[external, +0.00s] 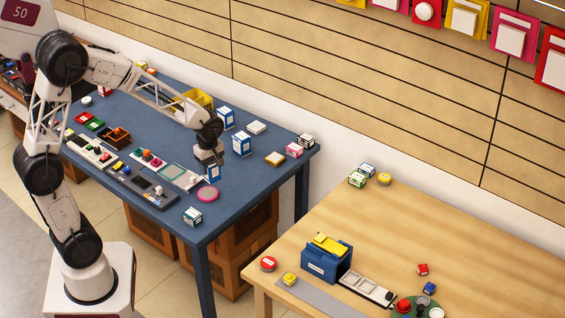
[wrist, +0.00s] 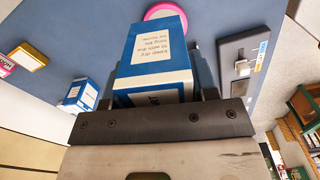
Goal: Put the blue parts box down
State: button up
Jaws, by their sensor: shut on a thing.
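The blue parts box (wrist: 155,50), blue and white with a printed white label, fills the space between my gripper's fingers (wrist: 160,88) in the wrist view. My gripper (external: 210,160) is shut on it. In the external view the box (external: 213,173) shows small below the gripper, over the blue table (external: 235,200) near its front edge. The gripper partly hides it. I cannot tell whether its base touches the table. A pink disc (external: 208,194) lies just in front of it, and also shows beyond the box in the wrist view (wrist: 165,11).
Two similar blue and white boxes (external: 241,144) (external: 225,117) stand behind my gripper. A grey tray (external: 150,190) and a glass-like panel (external: 181,176) lie left. A teal and white box (external: 193,216) stands near the front corner. Bare tabletop lies right of the disc.

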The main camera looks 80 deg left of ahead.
notch_tip(320, 180, up, 5)
jog(key=shift+r, duration=0.1)
jog(key=shift+w+a+r, duration=0.1)
jog(key=shift+a+r, duration=0.05)
jog(key=shift+r, duration=0.15)
jog(key=w+a+r+n, duration=0.1)
jog(key=a, duration=1.4)
jog(key=w+a+r, duration=0.1)
jog(key=w+a, duration=0.1)
jog(key=a, duration=1.4)
jog(key=s+a+f, duration=0.1)
jog(key=s+a, duration=0.3)
jog(key=a, duration=0.5)
jog(key=s+a+f+n, duration=0.1)
jog(key=s+a, duration=0.3)
jog(key=a, duration=0.6)
jog(key=s+a, duration=0.4)
jog(key=a, duration=0.5)
jog(key=shift+f, duration=2.6)
jog(key=shift+f, duration=0.1)
